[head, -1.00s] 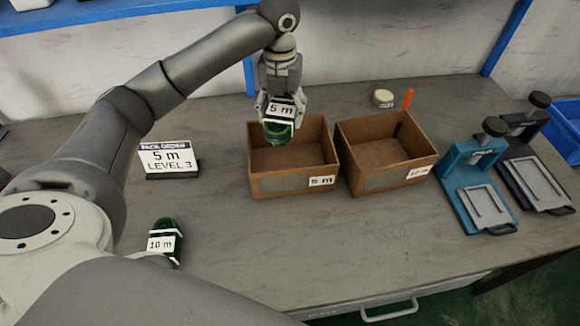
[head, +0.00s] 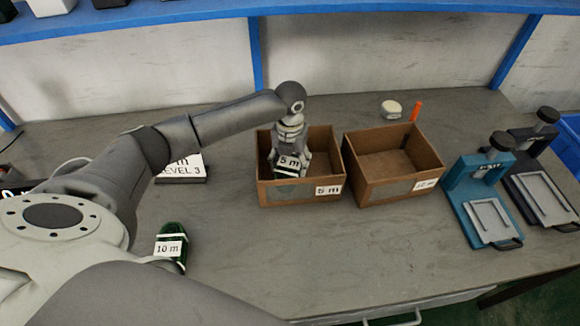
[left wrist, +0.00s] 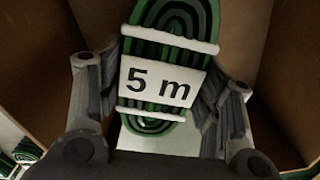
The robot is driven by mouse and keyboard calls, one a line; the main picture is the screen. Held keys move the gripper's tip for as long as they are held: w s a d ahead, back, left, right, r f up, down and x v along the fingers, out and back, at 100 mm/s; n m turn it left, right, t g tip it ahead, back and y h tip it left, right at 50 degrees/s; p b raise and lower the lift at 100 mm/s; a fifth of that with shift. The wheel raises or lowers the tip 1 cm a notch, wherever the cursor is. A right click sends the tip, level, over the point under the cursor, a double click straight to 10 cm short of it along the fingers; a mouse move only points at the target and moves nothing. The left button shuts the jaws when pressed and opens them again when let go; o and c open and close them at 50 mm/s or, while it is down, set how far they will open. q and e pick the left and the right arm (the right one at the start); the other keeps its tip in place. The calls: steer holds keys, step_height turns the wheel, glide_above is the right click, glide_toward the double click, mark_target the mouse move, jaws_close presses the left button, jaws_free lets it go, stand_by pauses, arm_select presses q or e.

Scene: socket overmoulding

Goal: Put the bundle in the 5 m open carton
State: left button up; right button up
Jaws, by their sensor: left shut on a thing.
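The bundle (head: 290,163) is a coil of green cable with a white "5 m" label. My left gripper (head: 289,166) is shut on it and holds it inside the 5 m open carton (head: 286,193), a brown box with a "5 m" tag on its front. In the left wrist view the bundle (left wrist: 160,85) sits between the two fingers, with the carton's brown walls (left wrist: 40,60) around it. I cannot tell whether the bundle touches the carton floor. My right gripper does not show.
A second open carton (head: 396,187) stands just right of the first. A green 10 m bundle (head: 171,246) lies at the front left. The order sign (head: 182,172) is partly behind my arm. Teal (head: 486,213) and dark (head: 541,187) clamp fixtures stand at the right.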

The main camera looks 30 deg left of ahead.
mark_target(290, 162)
arm_select(q)
steer(key=shift+w+f, duration=0.1)
steer(key=shift+f, duration=1.1)
steer(key=o, duration=1.2)
steer(key=shift+f, duration=0.15)
step_height(290, 162, up, 12)
steer(key=shift+r+b, duration=0.2)
steer(key=shift+b, duration=0.1)
